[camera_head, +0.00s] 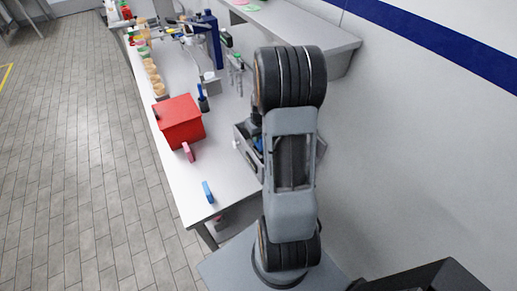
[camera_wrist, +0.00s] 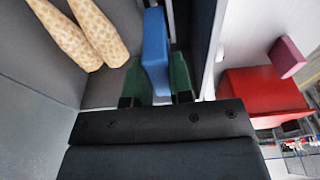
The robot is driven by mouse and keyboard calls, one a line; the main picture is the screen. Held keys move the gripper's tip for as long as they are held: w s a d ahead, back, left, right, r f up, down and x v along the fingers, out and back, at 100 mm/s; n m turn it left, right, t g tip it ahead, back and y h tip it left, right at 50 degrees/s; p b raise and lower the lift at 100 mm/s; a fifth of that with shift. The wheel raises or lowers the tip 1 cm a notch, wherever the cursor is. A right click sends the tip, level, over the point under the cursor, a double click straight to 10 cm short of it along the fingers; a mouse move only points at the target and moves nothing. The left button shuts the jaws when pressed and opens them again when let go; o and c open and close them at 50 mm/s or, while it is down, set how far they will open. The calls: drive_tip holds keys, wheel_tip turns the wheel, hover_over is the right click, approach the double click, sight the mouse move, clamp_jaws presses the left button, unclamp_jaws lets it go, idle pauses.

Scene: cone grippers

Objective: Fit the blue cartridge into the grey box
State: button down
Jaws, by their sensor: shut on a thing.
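The blue cartridge (camera_wrist: 155,45) is between the two green fingers of my gripper (camera_wrist: 158,72) in the wrist view, and the gripper is shut on it. The grey box (camera_wrist: 40,45) fills the left and middle of that view, with the cartridge over or inside it near its right wall. I cannot tell how deep the cartridge sits or whether it touches the box floor. In the head view the grey box (camera_head: 242,143) shows at the table's right side, partly hidden by my arm, which also hides the gripper.
Two tan speckled rods (camera_wrist: 88,30) lie in the grey box left of the cartridge. A red box (camera_head: 180,122), a pink block (camera_head: 188,152) and another small blue piece (camera_head: 208,192) are on the white table (camera_head: 230,180). Several items crowd its far end; the near left is clear.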

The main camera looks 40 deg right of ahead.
wheel_tip(320, 180, down, 6)
drive_tip(key=b, duration=0.3)
drive_tip(key=shift+r, duration=0.2)
drive_tip(key=c, duration=1)
unclamp_jaws()
drive_tip(key=r, duration=0.3)
drive_tip(key=s+r, duration=0.1)
drive_tip(key=r, duration=0.7)
drive_tip(key=shift+s+a+r+b, duration=0.2)
drive_tip(key=shift+s+b, duration=0.15)
drive_tip(key=shift+b, duration=0.05)
drive_tip(key=s+a+r+t, duration=0.1)
drive_tip(key=s+a+r, duration=0.1)
drive_tip(key=a, duration=0.4)
drive_tip(key=s+a+r+n+t, duration=0.1)
drive_tip(key=s+a+r, duration=0.2)
drive_tip(key=s+a, duration=0.2)
drive_tip(key=s+a+r, duration=0.3)
drive_tip(key=a, duration=0.6)
drive_tip(key=shift+s+a+r+n+t, duration=0.1)
drive_tip(key=shift+s+r+n+t, duration=0.05)
drive_tip(key=shift+s+n+t, duration=0.2)
drive_tip(key=shift+w, duration=0.1)
